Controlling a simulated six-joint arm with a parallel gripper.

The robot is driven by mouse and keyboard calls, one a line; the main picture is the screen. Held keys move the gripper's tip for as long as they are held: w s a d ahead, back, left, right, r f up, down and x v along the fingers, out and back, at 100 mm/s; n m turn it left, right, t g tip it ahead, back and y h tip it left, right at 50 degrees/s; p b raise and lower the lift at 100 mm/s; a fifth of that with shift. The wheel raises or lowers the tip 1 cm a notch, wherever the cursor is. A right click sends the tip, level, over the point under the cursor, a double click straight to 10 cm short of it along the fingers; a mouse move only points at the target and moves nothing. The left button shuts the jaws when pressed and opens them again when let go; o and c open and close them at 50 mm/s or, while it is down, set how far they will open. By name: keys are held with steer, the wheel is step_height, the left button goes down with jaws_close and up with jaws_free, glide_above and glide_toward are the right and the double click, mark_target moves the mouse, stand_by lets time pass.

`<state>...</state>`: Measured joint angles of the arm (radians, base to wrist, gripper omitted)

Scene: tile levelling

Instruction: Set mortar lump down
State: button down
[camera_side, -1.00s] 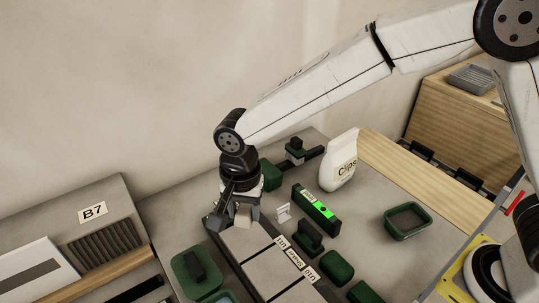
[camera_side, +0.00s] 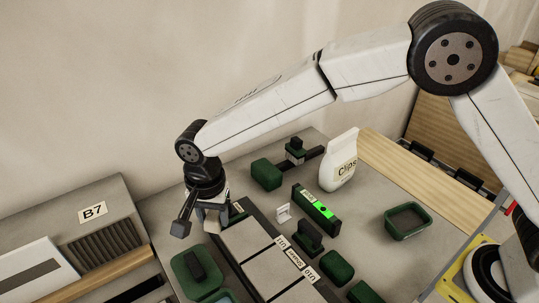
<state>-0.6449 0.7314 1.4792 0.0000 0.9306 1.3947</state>
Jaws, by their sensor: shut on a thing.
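My gripper (camera_side: 210,212) is at the left of the work, pointing down just beyond the far left corner of the tile row. It is shut on a small grey lump, the mortar lump (camera_side: 212,225), which shows low between its fingers. The fingers partly cover it, and I cannot tell whether it touches the surface below. The grey tiles (camera_side: 247,240) lie in a row in a dark frame to the right of the gripper.
A green spirit level (camera_side: 316,208), a small white clip (camera_side: 283,212) and several green blocks (camera_side: 336,267) stand right of the tiles. A white Clips bag (camera_side: 340,165) is behind. An empty green tray (camera_side: 391,232) sits right, with clear bench around it.

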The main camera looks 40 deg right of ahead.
steer(key=w+a+f, duration=0.2)
steer(key=w, duration=0.1)
glide_above(190, 240)
steer(key=shift+s+f, duration=0.1)
steer(key=shift+f, duration=2.45)
steer(key=shift+f, duration=0.1)
steer(key=shift+f, duration=1.65)
steer(key=shift+f, duration=0.15)
steer(key=shift+c, duration=1)
jaws_free()
